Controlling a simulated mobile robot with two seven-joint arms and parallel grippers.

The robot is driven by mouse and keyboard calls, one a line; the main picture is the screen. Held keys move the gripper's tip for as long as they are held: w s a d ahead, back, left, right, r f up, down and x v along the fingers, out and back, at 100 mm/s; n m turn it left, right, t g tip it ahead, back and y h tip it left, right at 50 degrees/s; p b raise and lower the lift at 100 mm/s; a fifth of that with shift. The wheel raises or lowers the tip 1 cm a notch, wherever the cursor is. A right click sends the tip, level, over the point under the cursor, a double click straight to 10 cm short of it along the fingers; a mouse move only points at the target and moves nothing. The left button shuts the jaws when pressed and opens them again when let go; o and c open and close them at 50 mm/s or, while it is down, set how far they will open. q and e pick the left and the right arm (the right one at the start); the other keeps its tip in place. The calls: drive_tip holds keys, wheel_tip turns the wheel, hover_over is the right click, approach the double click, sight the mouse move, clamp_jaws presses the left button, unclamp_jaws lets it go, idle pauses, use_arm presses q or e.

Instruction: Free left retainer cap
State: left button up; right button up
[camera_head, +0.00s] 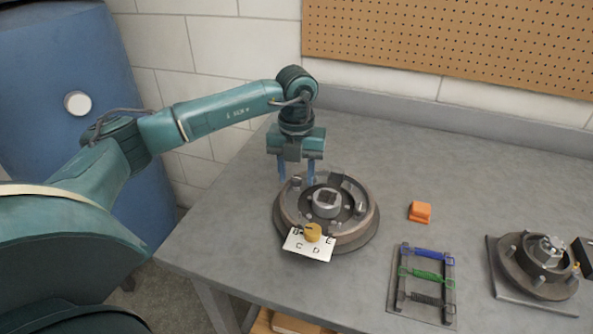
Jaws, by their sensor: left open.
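A round brown drum-brake assembly (368,227) sits on the grey bench, with a grey hub (327,203) at its middle and curved shoes around it. My left gripper (297,178) points down over the assembly's back left part. Its two blue fingers are apart, one by the outer rim and one nearer the hub. The left retainer cap is too small to make out; the spot between the fingertips is partly hidden. I cannot tell whether the fingers touch anything. My right gripper is not in view.
To the right are an orange block (420,211), a rack (448,290) with blue, green and dark springs, and another hub (540,262) on a plate. The bench behind is clear.

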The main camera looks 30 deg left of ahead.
sight(297, 177)
use_arm(q)
wheel_tip(297, 177, up, 13)
idle(0.6)
idle(0.4)
